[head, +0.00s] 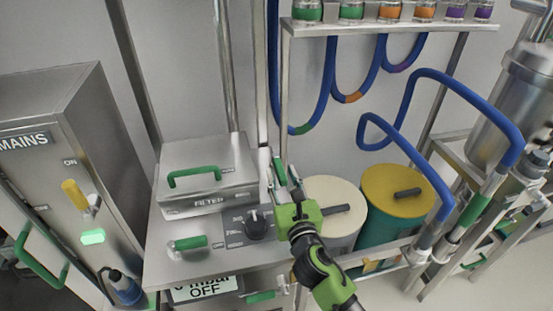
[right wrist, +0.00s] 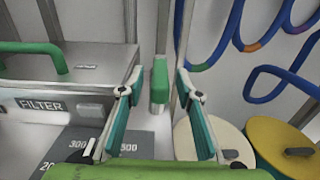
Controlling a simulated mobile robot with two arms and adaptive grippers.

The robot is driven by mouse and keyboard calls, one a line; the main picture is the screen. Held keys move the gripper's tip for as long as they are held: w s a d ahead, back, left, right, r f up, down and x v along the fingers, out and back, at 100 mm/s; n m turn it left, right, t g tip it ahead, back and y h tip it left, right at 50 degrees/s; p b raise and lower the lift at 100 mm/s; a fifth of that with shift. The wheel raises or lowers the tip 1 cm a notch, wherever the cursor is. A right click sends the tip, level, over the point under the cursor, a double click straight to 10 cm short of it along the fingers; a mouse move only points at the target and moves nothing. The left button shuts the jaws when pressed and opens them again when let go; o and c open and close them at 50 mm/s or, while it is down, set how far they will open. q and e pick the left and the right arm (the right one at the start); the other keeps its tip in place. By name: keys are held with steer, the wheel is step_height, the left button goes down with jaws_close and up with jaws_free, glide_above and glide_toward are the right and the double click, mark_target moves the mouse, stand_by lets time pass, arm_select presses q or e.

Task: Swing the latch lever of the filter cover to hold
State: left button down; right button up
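The filter cover (head: 208,172) is a grey metal box with a green handle on top and a FILTER label on its front; it also shows at the left of the right wrist view (right wrist: 70,75). A green upright grip (right wrist: 159,78), which looks like the latch lever, stands just right of the cover in the right wrist view. My right gripper (head: 280,175) is beside the cover's right side. Its fingers are apart, one on each side of the green grip in the right wrist view (right wrist: 155,92); I see no contact. My left gripper is out of view.
A dial (head: 255,224) and a green-handled lever (head: 190,243) are on the panel before the cover. A cream-lidded drum (head: 330,190) and a yellow-lidded drum (head: 398,183) stand right. Blue hoses (head: 330,90) hang behind. The MAINS cabinet (head: 60,120) is left.

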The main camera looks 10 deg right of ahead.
mark_target(277, 161)
steer(key=w, duration=0.6)
steer(key=shift+w, duration=0.25)
steer(key=shift+d, duration=0.1)
jaws_close()
